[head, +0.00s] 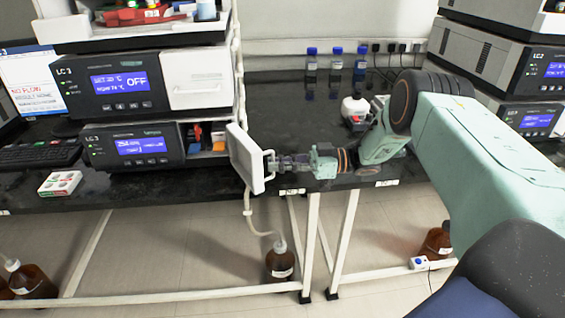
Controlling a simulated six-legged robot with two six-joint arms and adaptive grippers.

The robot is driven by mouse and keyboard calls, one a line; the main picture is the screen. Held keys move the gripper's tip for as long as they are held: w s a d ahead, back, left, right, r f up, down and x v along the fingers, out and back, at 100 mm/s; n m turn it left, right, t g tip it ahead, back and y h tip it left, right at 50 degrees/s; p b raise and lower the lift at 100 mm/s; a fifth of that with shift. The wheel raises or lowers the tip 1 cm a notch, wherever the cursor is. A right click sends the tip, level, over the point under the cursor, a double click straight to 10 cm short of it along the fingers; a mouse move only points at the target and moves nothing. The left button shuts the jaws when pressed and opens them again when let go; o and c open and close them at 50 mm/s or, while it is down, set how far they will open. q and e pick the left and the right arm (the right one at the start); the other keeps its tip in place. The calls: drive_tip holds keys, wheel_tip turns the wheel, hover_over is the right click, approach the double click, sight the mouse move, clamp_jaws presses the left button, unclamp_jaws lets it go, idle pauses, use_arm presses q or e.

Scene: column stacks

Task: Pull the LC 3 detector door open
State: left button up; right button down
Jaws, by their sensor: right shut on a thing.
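The LC 3 stack stands at the left of the head view. Its lower unit, the LC 3 detector (135,146), has a lit blue display. Its white door (246,158) stands swung out from the right part of the front, and the bay behind it shows coloured parts (205,136). My right gripper (273,162) is at the door's handle on the right face of the door and is shut on it. The fingertips are small here and partly merge with the handle. My left gripper is not in view.
Above the detector is another LC 3 unit (128,83) with a closed white door (196,79). A black bench (290,100) bears blue-capped bottles (336,62) at the back. A brown bottle (280,262) stands on the floor below. An LC 2 stack (541,68) is at right.

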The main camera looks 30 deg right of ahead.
drive_tip(key=c, duration=1.9)
unclamp_jaws()
drive_tip(key=shift+w+r, duration=0.35)
drive_tip(key=shift+w, duration=0.1)
drive_tip(key=o, duration=0.4)
drive_tip(key=shift+w+a+f, duration=0.1)
drive_tip(key=shift+w+f, duration=0.25)
drive_tip(key=shift+f, duration=0.05)
drive_tip(key=v, duration=1.2)
drive_tip(key=shift+s+r, duration=0.2)
drive_tip(key=shift+s, duration=0.35)
drive_tip(key=shift+w+f, duration=0.1)
drive_tip(key=shift+w, duration=0.05)
